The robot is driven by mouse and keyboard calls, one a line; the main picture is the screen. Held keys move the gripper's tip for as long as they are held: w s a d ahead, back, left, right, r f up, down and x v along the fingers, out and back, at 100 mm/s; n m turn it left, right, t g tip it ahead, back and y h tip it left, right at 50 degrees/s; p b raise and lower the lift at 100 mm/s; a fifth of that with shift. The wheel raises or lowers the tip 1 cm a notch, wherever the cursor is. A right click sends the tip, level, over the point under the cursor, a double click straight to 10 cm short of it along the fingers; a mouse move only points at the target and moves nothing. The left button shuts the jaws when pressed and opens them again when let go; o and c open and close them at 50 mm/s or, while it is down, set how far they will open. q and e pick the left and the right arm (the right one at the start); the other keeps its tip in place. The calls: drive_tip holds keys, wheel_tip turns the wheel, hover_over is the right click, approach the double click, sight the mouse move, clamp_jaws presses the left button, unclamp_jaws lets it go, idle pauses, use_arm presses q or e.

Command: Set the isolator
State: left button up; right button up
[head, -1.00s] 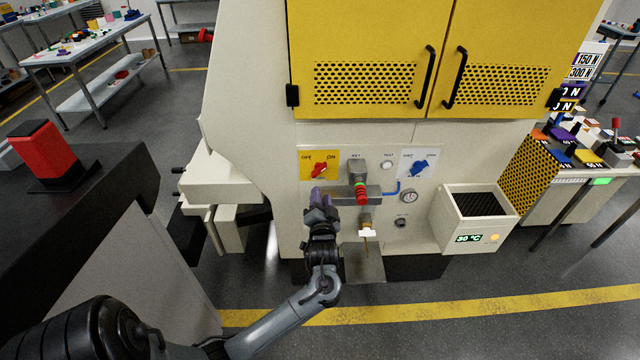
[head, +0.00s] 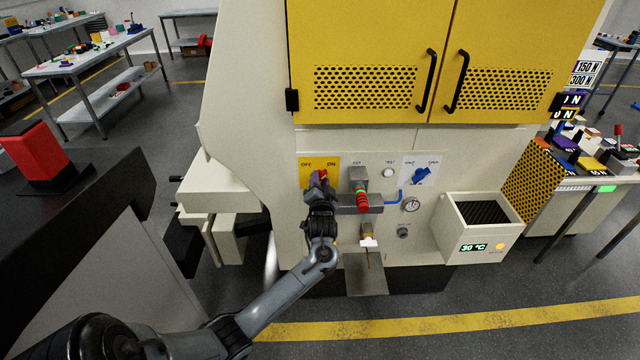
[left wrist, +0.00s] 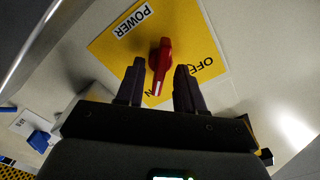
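The isolator is a red rotary handle on a yellow plate (head: 306,164) marked OFF and ON, on the front of the cream machine. In the left wrist view the red handle (left wrist: 160,66) sits between and ahead of the two fingers, with clear space on both sides. The yellow plate (left wrist: 118,52) there shows the word POWER and part of OFF. My left gripper (head: 318,186) is in front of the handle and partly hides it in the head view. It is open in the left wrist view (left wrist: 155,84). My right gripper is not in view.
A cream bin (head: 480,228) juts out at right. Yellow doors (head: 380,60) are above.

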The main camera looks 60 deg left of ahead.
use_arm(q)
clamp_jaws()
drive_tip(key=shift+n+p, duration=0.3)
drive_tip(key=n+p, duration=0.1)
drive_tip(key=n, duration=0.1)
drive_tip(key=shift+r+n+p, duration=0.15)
drive_tip(key=shift+n+p, duration=0.15)
drive_tip(key=shift+n, duration=0.1)
drive_tip(key=n+p, duration=0.1)
drive_tip(key=n, duration=0.2)
drive_tip(key=shift+n, duration=0.3)
drive_tip(key=n, duration=0.5)
drive_tip(key=shift+s+p, duration=0.1)
drive_tip(key=shift+p, duration=0.25)
drive_tip(key=n, duration=0.5)
drive_tip(key=shift+a+n, duration=0.1)
drive_tip(key=shift+n, duration=0.3)
